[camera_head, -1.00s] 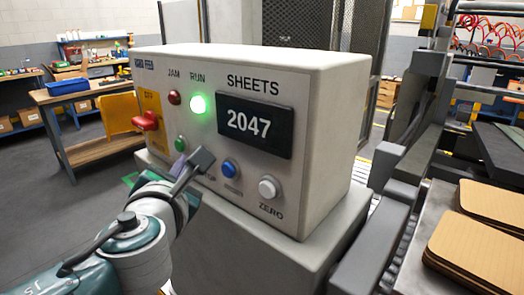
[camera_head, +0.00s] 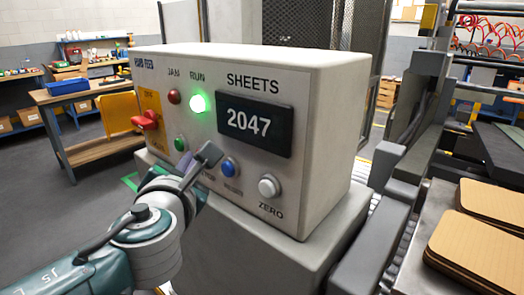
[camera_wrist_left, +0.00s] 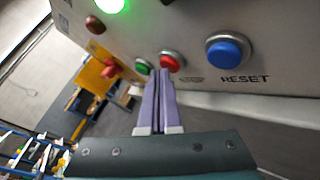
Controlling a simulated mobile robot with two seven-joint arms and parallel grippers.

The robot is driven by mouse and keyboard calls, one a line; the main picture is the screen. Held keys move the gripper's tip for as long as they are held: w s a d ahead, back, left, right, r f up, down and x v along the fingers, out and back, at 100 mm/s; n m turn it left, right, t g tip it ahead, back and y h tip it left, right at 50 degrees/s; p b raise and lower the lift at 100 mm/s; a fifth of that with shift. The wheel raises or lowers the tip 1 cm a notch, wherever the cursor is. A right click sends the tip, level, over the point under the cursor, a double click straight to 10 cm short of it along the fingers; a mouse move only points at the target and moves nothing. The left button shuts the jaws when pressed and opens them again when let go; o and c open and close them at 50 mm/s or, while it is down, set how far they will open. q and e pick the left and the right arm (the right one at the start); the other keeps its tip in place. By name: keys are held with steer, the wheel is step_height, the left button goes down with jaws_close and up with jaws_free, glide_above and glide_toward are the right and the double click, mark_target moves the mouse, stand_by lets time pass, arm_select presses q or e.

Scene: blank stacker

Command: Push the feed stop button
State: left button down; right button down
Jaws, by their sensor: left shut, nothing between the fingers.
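A grey control box (camera_head: 320,130) stands in the middle of the head view. Its red push button (camera_wrist_left: 170,62) sits between a green button and a blue button in the left wrist view; my gripper hides it in the head view. My left gripper (camera_head: 187,161) is shut and empty, in front of the panel's lower row. In the left wrist view its purple fingertips (camera_wrist_left: 159,73) overlap the red button's lower left edge. I cannot tell whether they touch it. The green RUN lamp (camera_head: 199,104) is lit and the display (camera_head: 255,125) reads 2047. My right gripper is not in view.
The green button (camera_head: 180,143) is close left of my fingers, the blue RESET button (camera_wrist_left: 228,50) to the right. A white ZERO button (camera_head: 268,187) is farther right. A red switch (camera_head: 146,120) juts from the panel's left. Cardboard sheets (camera_head: 480,250) lie at right.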

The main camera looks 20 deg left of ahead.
arm_select(q)
steer(key=shift+w+d, duration=0.1)
steer(key=shift+w, duration=0.2)
steer(key=shift+s, duration=0.1)
stand_by(0.4)
steer(key=shift+s+a+p, duration=0.3)
steer(key=shift+s+p, duration=0.2)
steer(key=shift+s, duration=0.25)
steer(key=s, duration=0.1)
steer(key=s+a+p, duration=0.1)
steer(key=s, duration=0.1)
steer(key=s+a+p, duration=0.1)
steer(key=shift+s, duration=0.35)
stand_by(0.5)
